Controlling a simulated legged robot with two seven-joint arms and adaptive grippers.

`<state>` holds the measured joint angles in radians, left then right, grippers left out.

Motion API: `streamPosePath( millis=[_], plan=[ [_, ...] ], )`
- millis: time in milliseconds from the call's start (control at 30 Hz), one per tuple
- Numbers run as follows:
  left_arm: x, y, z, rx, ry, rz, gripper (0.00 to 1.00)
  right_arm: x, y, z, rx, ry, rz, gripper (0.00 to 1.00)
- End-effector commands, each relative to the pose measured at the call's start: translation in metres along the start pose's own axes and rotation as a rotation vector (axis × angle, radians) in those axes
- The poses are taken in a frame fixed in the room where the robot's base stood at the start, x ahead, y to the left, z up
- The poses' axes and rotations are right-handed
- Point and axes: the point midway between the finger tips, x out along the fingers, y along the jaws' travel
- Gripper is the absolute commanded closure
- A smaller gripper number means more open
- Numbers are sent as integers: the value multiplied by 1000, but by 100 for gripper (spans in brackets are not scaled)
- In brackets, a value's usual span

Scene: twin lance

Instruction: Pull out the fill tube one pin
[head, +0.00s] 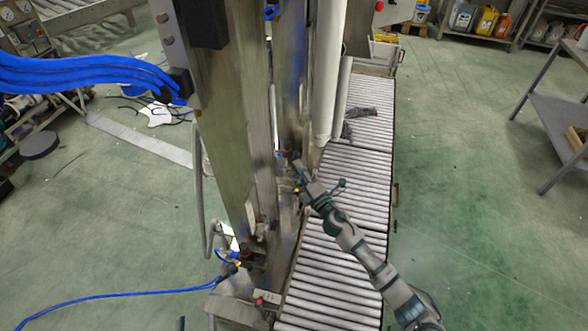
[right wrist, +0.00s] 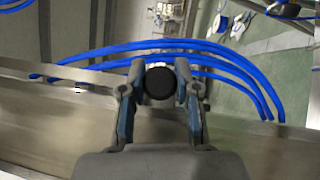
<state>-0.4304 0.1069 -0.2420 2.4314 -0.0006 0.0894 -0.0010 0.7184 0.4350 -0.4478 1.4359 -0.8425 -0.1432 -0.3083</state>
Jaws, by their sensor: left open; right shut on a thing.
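My right gripper (head: 301,180) reaches in from the lower right to the side of the tall steel column, near the foot of a white vertical tube (head: 328,75). In the right wrist view, its two fingers (right wrist: 160,88) are shut on the round black knob of the pin (right wrist: 159,84), one on each side. The pin's shaft is hidden behind the knob, so I cannot tell how deep it sits. My left gripper (head: 196,324) shows only as two dark fingertips, apart and empty, at the bottom edge of the head view.
The steel column (head: 235,120) stands between the left floor and a roller conveyor (head: 345,190). Blue hoses (head: 85,75) run into the column from the left. A blue hose (head: 120,295) lies on the floor. A shelf (head: 560,125) stands at right; the green floor before it is clear.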

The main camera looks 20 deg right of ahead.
Motion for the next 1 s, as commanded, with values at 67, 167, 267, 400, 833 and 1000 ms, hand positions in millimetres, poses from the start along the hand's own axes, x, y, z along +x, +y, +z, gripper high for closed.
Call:
streamPosePath(
  millis=[67,167,267,400,833,1000],
  plan=[
    [0,0,1,1,-9,0,38,-2,-3,0,0,1,-4,100],
    [0,0,2,1,-9,0,38,-2,-4,0,-1,1,-5,100],
    [0,0,2,1,-8,0,38,-2,-4,0,-1,1,-6,67],
    [1,-1,4,0,-10,0,38,-2,-4,0,-1,1,-5,42],
    [-1,0,2,1,-7,0,38,-20,-3,0,-2,1,-4,42],
    [-1,0,2,1,-7,0,38,-58,-4,0,0,2,-5,42]
  ],
)
